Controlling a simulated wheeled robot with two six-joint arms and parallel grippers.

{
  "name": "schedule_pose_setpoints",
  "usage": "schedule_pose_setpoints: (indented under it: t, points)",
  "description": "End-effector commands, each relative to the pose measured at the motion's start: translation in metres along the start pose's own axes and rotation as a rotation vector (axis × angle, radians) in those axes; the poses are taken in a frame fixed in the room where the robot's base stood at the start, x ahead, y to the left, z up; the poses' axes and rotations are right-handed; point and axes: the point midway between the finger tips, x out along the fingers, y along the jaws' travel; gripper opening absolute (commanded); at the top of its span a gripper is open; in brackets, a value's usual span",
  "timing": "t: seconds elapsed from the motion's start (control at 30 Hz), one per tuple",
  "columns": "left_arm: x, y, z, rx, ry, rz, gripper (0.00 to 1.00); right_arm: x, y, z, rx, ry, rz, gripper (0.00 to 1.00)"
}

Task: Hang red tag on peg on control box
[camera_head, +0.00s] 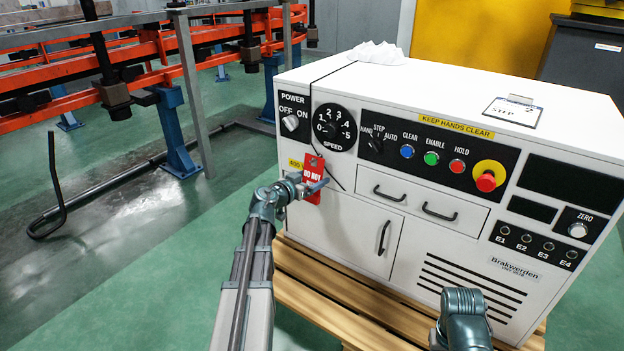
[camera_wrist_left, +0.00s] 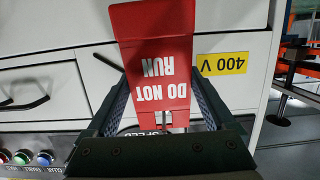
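The red tag (camera_head: 313,176), printed DO NOT RUN, is in front of the left part of the white control box (camera_head: 345,215), below the speed dial. It also shows in the left wrist view (camera_wrist_left: 156,60), upside down. My left gripper (camera_wrist_left: 160,85) has one finger at each side edge of the tag and appears shut on it across its width. In the head view my left gripper (camera_head: 306,186) partly covers the tag. A thin dark piece shows by the tag's top end; I cannot tell if it is the peg or cord. My right gripper's fingers are not visible.
A black cord (camera_head: 310,110) runs down the box front past the tag. A yellow 400 V label (camera_wrist_left: 222,64) is beside the tag. The speed dial (camera_head: 335,127) is above it, and drawer handles (camera_head: 388,194) stick out at right. The box stands on a wooden pallet (camera_head: 335,305).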

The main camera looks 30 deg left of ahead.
Motion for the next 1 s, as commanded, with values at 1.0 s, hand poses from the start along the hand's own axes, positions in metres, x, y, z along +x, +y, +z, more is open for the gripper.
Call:
schedule_pose_setpoints:
  t: [1.0]
  points:
    - [-0.123, 0.001, -0.001, -0.001, 0.0, -0.002, 1.0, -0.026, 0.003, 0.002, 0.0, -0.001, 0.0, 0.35]
